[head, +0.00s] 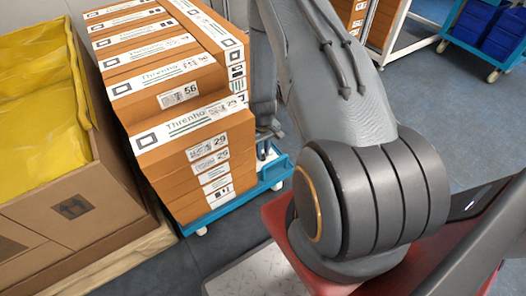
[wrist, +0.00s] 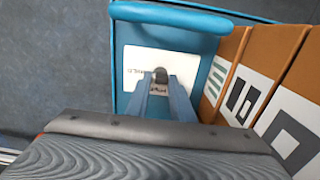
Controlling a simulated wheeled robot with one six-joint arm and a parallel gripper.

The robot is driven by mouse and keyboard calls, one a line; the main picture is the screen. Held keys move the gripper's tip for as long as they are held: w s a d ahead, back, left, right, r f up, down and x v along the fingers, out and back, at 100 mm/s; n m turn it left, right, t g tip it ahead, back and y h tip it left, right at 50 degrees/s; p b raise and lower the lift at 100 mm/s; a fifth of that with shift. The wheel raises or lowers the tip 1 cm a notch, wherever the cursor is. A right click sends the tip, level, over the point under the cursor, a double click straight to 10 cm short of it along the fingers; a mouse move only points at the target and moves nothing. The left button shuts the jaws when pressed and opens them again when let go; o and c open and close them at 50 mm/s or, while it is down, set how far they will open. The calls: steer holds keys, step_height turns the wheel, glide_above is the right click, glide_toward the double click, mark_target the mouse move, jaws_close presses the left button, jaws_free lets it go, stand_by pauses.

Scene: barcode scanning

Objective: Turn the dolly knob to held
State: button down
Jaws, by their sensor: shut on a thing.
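In the wrist view, my gripper (wrist: 162,86) reaches onto a white label plate (wrist: 140,60) on the blue dolly (wrist: 213,60). Its two fingers are closed on a small dark knob (wrist: 161,74), one finger on each side. Small print shows on the plate at the left of the knob and between the fingers, too small and turned to read surely. Which setting the knob points to I cannot tell.
Stacked orange-brown cartons (head: 190,150) stand on the dolly, close at the right of my fingers in the wrist view. A blue handle bar (wrist: 170,15) runs beyond the plate. A cardboard bin (head: 75,205) with yellow bags stands at the left. Blue crates (head: 490,30) are far right.

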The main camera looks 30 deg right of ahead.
mark_target(263, 154)
stand_by(0.3)
steer(key=c, duration=1.5)
jaws_free()
steer(key=shift+c, duration=0.2)
steer(key=shift+r, duration=0.1)
step_height(263, 154, up, 8)
steer(key=shift+f+p, duration=0.15)
steer(key=shift+p, duration=0.85)
